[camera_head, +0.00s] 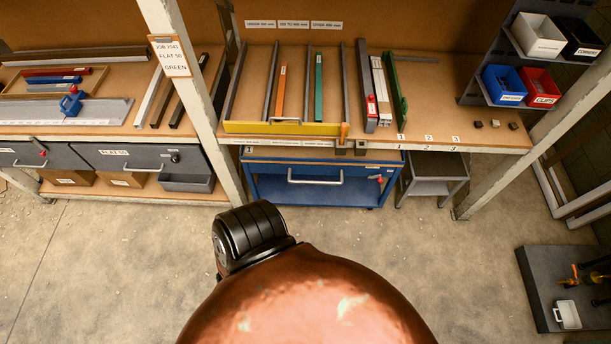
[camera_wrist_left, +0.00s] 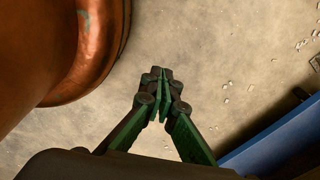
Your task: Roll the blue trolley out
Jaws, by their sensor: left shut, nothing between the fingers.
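The blue trolley (camera_head: 268,187) stands under the middle of the bench in the head view. A pale bar handle (camera_head: 316,181) runs across its front, with a small red item near its right end. A blue edge, probably the trolley's (camera_wrist_left: 285,138), shows at the lower right of the left wrist view. My left gripper (camera_wrist_left: 159,82) has its green and dark fingers shut, with nothing between them. It is over bare floor, apart from the blue edge. My left gripper cannot be made out in the head view. My right gripper is not in view.
The wooden bench (camera_head: 470,134) above carries bars in a yellow-fronted rack (camera_head: 285,128). A grey stand (camera_head: 432,180) is right of the trolley. Pale posts (camera_head: 193,90) stand either side. A dark plate (camera_head: 540,290) lies at right. The floor (camera_head: 430,250) in front is clear.

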